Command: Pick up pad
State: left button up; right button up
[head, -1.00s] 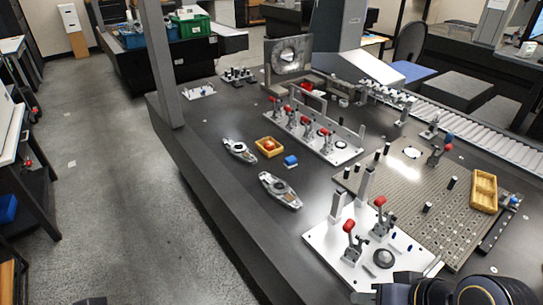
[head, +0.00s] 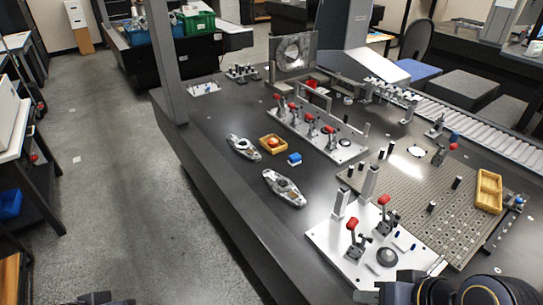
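No thing is plainly marked as the pad. A small blue block (head: 294,159) lies on the dark table and may be it; a black round disc (head: 387,257) sits on the near white fixture plate (head: 334,232). Both are uncovered. My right gripper (head: 372,293) shows only in part at the bottom edge, close to the near front of that plate and well short of the blue block. Its fingers are not clear. A dark piece of my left arm or gripper (head: 103,298) barely shows at the bottom left, over the floor.
Two grey metal parts (head: 284,188) (head: 243,147) and a yellow tray (head: 273,146) lie near the blue block. Red-handled clamps (head: 353,237) stand up from the plates. A perforated plate (head: 450,200) with upright pins and another yellow tray (head: 489,191) fill the right. A grey post (head: 165,60) rises at left.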

aim_at(294, 160)
jog(key=i+j+z, duration=0.15)
jog(key=i+j, duration=0.3)
jog(key=i+j+z, duration=0.2)
jog(key=i+j, duration=0.3)
jog(key=i, duration=0.15)
jog(key=i+j+z, duration=0.15)
jog(key=i+j, duration=0.35)
jog(key=i+j+z, duration=0.15)
jog(key=i+j, duration=0.3)
jog(key=j, duration=0.25)
